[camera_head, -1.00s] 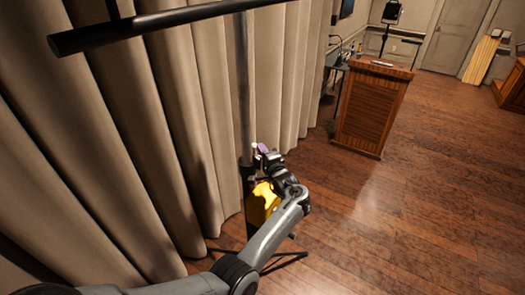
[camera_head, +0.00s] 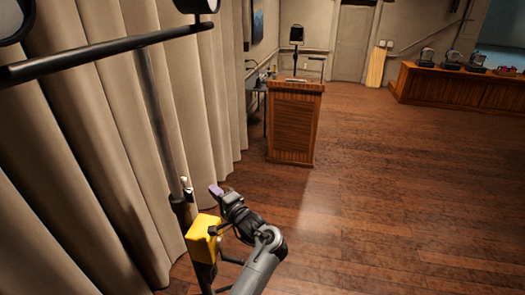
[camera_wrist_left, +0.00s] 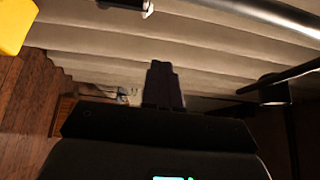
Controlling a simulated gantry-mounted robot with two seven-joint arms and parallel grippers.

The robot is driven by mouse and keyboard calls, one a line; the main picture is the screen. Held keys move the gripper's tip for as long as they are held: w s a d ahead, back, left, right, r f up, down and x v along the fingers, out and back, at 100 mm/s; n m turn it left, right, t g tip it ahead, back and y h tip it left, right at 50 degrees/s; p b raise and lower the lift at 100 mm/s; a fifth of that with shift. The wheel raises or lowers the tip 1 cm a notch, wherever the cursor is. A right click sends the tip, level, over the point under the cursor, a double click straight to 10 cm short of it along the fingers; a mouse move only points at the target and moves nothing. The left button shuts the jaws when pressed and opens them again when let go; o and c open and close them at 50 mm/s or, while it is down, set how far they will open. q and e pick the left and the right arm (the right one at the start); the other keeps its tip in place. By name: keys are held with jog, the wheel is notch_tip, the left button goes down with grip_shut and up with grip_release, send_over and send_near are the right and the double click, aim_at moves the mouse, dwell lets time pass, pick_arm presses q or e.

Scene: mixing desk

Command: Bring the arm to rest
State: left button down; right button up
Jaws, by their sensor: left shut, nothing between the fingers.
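My left gripper (camera_head: 216,190), with purple fingertips, is shut and empty. It is just right of a dark stand pole (camera_head: 158,115), with a visible gap between them. A yellow box (camera_head: 202,238) is on the lower part of the stand, left of and below the gripper. A small white-tipped fitting (camera_head: 186,184) is on the pole at about gripper height. In the left wrist view the closed fingers (camera_wrist_left: 162,82) point at the curtain, and part of the yellow box (camera_wrist_left: 12,25) shows at the top left. My right gripper is not in view.
A beige curtain (camera_head: 90,170) hangs along the left. A black crossbar (camera_head: 100,50) with lamps spans the stand's top. A wooden lectern (camera_head: 294,122) stands ahead, and a long wooden desk (camera_head: 450,88) with several devices is at the far right. The wooden floor between is open.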

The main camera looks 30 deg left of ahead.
pick_arm(q)
jog(key=s+f+m+t+h+p, duration=0.35)
jog(key=s+f+m+p, duration=0.25)
jog(key=s+f, duration=0.9)
jog(key=s+d+r+n+g+h+p, duration=0.1)
jog(key=s+d+r+n+g+h, duration=0.1)
jog(key=s+d+h, duration=0.5)
jog(key=s+d+r+n+g+h+p, duration=0.2)
jog(key=s+d+r+n+h, duration=0.3)
jog(key=s+d, duration=0.6)
jog(key=d+h, duration=0.2)
jog(key=d, duration=0.6)
jog(key=shift+s+g, duration=0.15)
jog(key=shift+g, duration=0.2)
